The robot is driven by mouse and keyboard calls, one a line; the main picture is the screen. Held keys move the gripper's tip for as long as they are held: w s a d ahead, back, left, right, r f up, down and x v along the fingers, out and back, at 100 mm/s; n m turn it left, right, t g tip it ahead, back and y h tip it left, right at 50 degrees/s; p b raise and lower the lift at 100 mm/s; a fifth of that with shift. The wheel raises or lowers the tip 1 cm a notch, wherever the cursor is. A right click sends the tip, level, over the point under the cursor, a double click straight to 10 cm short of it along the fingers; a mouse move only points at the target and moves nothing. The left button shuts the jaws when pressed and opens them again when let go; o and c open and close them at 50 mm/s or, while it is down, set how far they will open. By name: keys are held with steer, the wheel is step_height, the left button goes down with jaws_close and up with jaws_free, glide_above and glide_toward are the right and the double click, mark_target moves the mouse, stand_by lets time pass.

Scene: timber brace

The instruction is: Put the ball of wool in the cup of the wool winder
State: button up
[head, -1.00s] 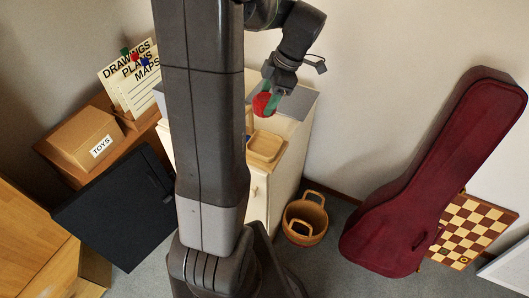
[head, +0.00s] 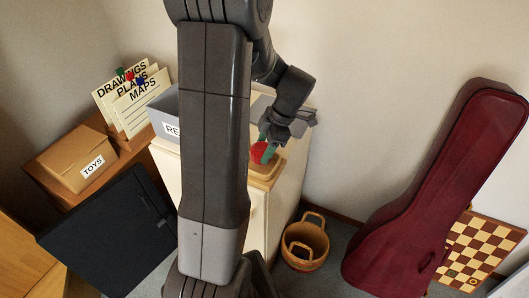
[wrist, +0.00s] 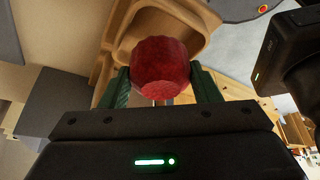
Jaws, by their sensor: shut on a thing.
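The ball of wool (head: 259,153) is red and round. My gripper (head: 266,145) is shut on it, one green finger on each side, as the wrist view shows the ball (wrist: 162,68) between the fingers (wrist: 162,90). A light wooden piece with a rounded-square hollow (head: 268,174), which looks like the winder's cup, stands on the pale cabinet. In the wrist view its rim (wrist: 207,22) shows behind the ball. The ball is above or at this hollow; I cannot tell whether it touches. My own column hides what lies to the left of it.
The pale cabinet (head: 291,197) carries the wooden piece and a grey box (head: 163,122). A red instrument case (head: 430,190) leans on the wall at right, by a chessboard (head: 473,252).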

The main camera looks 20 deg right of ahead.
steer(key=shift+f, duration=1.25)
steer(key=shift+f, duration=0.2)
steer(key=o, duration=0.7)
steer(key=shift+r, duration=0.1)
steer(key=shift+r, duration=0.1)
steer(key=v, duration=1.2)
steer(key=shift+d, duration=0.1)
